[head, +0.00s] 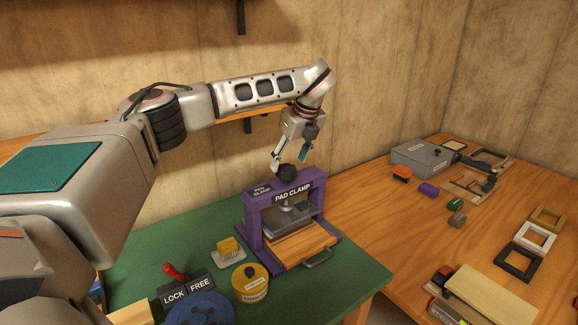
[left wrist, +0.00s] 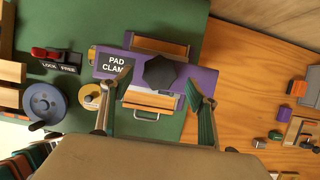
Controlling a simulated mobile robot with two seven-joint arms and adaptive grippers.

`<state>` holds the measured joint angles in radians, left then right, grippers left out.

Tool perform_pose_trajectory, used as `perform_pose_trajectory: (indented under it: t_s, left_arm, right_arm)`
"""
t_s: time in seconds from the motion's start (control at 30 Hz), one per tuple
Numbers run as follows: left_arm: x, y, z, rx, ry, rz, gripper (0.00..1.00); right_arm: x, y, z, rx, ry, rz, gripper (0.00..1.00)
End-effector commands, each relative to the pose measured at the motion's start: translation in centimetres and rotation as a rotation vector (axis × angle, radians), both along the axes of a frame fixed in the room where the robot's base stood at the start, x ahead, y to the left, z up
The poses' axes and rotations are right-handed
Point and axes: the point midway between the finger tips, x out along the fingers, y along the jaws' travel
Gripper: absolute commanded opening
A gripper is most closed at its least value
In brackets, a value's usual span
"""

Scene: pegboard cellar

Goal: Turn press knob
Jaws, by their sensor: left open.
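The press is a purple frame labelled PAD CLAMP (head: 255,222) on the green mat. Its black faceted knob (head: 287,172) stands on top of the crossbar. A wooden board and a metal handle show at the press's front. My left gripper (head: 290,162) is just above the knob, pointing down, with its fingers apart and nothing between them that I can see held. In the left wrist view the knob (left wrist: 159,72) lies roughly between the open fingertips (left wrist: 150,86), slightly beyond them. Whether the fingers touch it I cannot tell. My right gripper does not show.
A LOCK/FREE plate with a red lever (head: 174,272), a blue wheel (head: 200,310), a yellow round tin (head: 250,283) and a yellow brush-like block (head: 230,249) stand left of the press. The wooden table right holds a grey box (head: 424,156), small blocks and frames.

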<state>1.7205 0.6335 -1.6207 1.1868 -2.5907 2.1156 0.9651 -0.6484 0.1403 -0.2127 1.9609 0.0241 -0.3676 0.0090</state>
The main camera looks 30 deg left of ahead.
Motion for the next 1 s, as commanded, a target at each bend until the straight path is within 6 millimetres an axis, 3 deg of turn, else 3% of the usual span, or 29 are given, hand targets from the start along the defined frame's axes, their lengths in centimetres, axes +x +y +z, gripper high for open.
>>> perform_pose_trajectory:
  t_s: [0.23, 0.57, 0.73, 1.0]
  left_arm:
    - [0.4, 0.9, -2.6, 0.0, -0.001, 0.0, 0.59]
    - [0.5, 1.1, -3.0, -0.001, -0.001, -0.002, 0.59]
    - [0.5, 1.1, -3.0, -0.001, -0.001, -0.002, 0.21]
    - [0.5, 1.1, -3.0, 0.0, 0.0, -0.012, 0.21]
  right_arm:
    - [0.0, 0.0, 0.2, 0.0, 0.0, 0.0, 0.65]
    - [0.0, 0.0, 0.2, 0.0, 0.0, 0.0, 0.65]
    - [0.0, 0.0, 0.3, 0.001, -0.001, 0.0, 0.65]
    - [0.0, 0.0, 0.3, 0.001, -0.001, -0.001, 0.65]
